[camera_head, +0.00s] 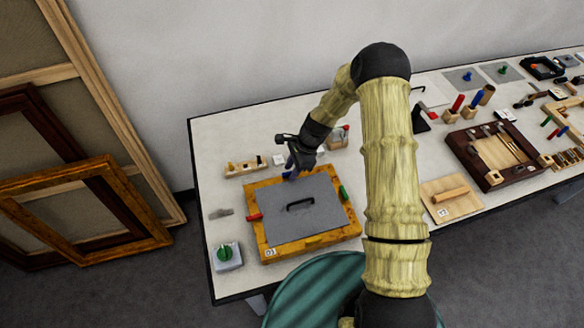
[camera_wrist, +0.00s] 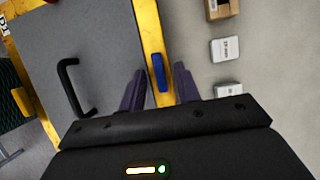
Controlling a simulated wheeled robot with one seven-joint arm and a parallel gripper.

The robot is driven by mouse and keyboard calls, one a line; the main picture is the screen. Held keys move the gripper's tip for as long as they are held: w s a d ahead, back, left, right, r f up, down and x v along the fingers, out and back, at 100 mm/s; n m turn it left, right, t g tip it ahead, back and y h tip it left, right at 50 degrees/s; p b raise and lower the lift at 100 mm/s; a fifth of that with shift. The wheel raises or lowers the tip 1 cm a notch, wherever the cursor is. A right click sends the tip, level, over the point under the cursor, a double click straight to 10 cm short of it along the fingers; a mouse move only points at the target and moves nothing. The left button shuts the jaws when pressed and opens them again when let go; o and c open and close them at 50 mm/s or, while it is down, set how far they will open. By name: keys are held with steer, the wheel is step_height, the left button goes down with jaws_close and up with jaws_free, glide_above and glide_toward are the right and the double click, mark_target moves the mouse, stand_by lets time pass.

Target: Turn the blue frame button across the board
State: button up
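The blue frame button (camera_wrist: 158,72) is a small rounded bar on the gilt-yellow frame (camera_wrist: 148,22). It lies lengthwise along the frame rail, beside the grey board (camera_wrist: 90,35) and not across it. My gripper (camera_wrist: 160,70) is open, with one dark purple finger on each side of the button; I cannot tell whether either touches it. In the head view my gripper (camera_head: 291,168) is at the far rail of the frame (camera_head: 257,240), and it largely hides the blue button. The grey board (camera_head: 318,222) lies inside the frame with a black handle (camera_head: 300,204).
A red button (camera_head: 255,217) sits on the left rail and a green one (camera_head: 343,192) on the right. A wooden block rack (camera_head: 245,167) stands behind the frame. A grey box with a green knob (camera_head: 226,256) is at front left. White labelled blocks (camera_wrist: 225,49) lie beyond the rail.

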jaws_close()
steer(key=shift+n, duration=0.4)
steer(key=n+b, duration=0.1)
steer(key=n+g+b, duration=0.1)
steer(key=n, duration=0.1)
steer(key=shift+w+a+f+h, duration=0.1)
steer(key=shift+w+a+h, duration=0.1)
steer(key=shift+h, duration=0.1)
steer(key=n+b, duration=0.1)
steer(key=n, duration=0.1)
steer(key=n+g+h+b, duration=0.1)
steer(key=n, duration=0.2)
steer(key=shift+w+a+g, duration=0.1)
steer(key=shift+g, duration=0.2)
steer(key=n+h+b, duration=0.1)
steer(key=n, duration=0.1)
steer(key=n+h, duration=0.1)
steer(key=n, duration=0.1)
steer(key=shift+a+n+g+b, duration=0.15)
steer(key=shift+n+g+b, duration=0.15)
steer(key=shift+b, duration=0.1)
steer(key=n+h, duration=0.1)
steer(key=n, duration=0.1)
steer(key=n+b, duration=0.1)
steer(key=n, duration=0.1)
steer(key=shift+a+n+h, duration=0.15)
steer(key=shift+n+h, duration=0.15)
steer(key=shift+h, duration=0.1)
steer(key=shift+r, duration=0.2)
